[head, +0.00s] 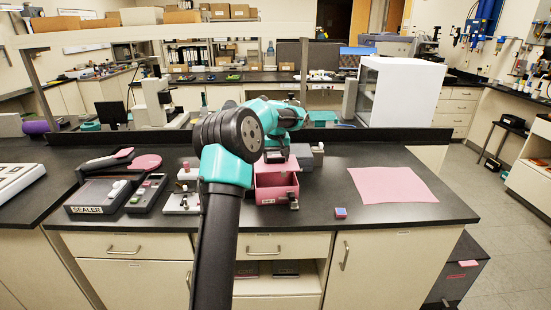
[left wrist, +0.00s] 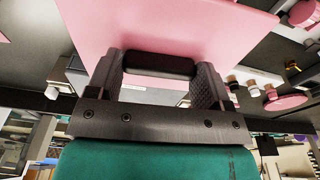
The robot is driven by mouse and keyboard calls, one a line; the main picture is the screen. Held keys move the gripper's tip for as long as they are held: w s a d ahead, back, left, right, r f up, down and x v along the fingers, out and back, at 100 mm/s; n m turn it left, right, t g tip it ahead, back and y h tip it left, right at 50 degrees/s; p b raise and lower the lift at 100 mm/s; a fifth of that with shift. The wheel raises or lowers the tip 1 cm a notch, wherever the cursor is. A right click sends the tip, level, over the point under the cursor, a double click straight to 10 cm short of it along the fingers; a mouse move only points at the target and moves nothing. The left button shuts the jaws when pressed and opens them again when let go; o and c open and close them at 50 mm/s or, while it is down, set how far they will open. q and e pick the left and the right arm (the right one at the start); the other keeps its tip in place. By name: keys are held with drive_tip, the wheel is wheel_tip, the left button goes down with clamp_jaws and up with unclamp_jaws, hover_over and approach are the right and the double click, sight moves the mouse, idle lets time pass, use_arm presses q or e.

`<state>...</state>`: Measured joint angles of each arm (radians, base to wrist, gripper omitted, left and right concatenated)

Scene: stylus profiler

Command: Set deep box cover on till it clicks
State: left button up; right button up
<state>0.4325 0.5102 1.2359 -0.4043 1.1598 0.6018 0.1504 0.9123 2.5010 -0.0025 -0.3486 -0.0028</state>
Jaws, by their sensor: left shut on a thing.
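The deep pink box (head: 272,194) stands on the black bench, with a dark catch (head: 293,201) on its front right. My left gripper (head: 277,156) is over the box. In the left wrist view, my left gripper (left wrist: 160,82) is shut on the black bar handle (left wrist: 158,65) of a flat pink cover (left wrist: 165,25). In the head view the cover (head: 290,164) shows as a pink edge under the gripper, at the top of the box. My arm hides part of it, and I cannot tell whether it touches the rim. My right gripper is not in view.
A pink mat (head: 392,185) lies flat at the right. A small pink and blue block (head: 341,212) is near the front edge. White fittings (head: 182,202) stand left of my arm, with the sealer (head: 97,196) farther left. A grey block (head: 318,153) is behind the box.

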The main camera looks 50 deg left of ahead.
sight(276, 163)
use_arm(q)
drive_tip(key=shift+f, duration=0.15)
drive_tip(key=shift+f, duration=2.35)
drive_tip(key=shift+f, duration=0.75)
drive_tip(key=o, duration=1.3)
drive_tip(key=shift+r, duration=0.1)
drive_tip(key=shift+r, duration=3.35)
drive_tip(key=shift+r, duration=0.15)
